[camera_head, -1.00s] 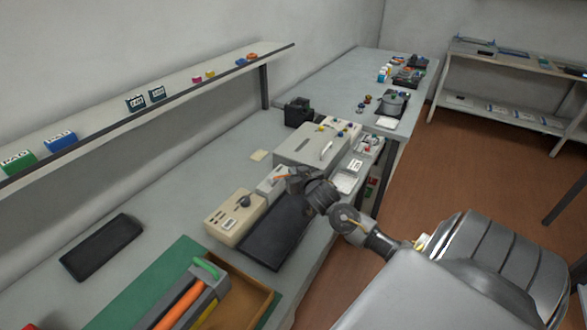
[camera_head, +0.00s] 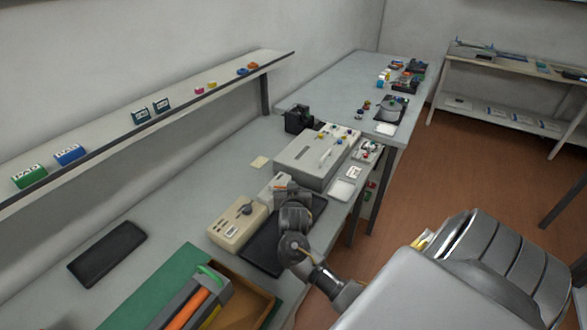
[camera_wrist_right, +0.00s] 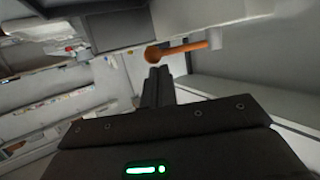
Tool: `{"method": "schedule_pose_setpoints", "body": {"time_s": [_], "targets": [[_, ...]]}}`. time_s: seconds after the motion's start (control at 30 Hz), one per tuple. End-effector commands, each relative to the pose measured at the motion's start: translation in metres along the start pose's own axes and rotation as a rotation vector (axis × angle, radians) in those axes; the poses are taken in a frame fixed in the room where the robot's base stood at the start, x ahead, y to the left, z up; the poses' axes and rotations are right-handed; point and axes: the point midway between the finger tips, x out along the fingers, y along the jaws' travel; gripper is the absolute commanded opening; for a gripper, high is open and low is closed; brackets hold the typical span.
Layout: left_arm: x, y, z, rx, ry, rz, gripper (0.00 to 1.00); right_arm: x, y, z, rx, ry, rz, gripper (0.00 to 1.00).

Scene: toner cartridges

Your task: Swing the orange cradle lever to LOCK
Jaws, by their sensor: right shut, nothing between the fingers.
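The orange lever (camera_wrist_right: 182,49) shows in the right wrist view as a bar with a round knob at its left end. In the head view only a small orange strip of the lever (camera_head: 287,187) shows, beside the light grey cradle box (camera_head: 268,188). My right gripper (camera_wrist_right: 159,72) is shut and empty, with its fingertips just below the knob; I cannot tell whether they touch. In the head view my right gripper (camera_head: 293,192) is at the cradle and hides part of it. No LOCK marking is readable. My left gripper is not in view.
A beige box with a dial (camera_head: 238,224) stands left of the cradle. A large grey unit (camera_head: 312,155) stands behind it. A black mat (camera_head: 262,250) lies in front, partly under my arm.

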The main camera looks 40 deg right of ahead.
Motion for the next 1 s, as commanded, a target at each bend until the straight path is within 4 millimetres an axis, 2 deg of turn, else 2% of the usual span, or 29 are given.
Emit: {"method": "schedule_pose_setpoints", "body": {"time_s": [1.0], "targets": [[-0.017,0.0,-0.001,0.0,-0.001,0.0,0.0,-0.008,-0.005,0.003,0.035,-0.003,0.12,0.0]]}}
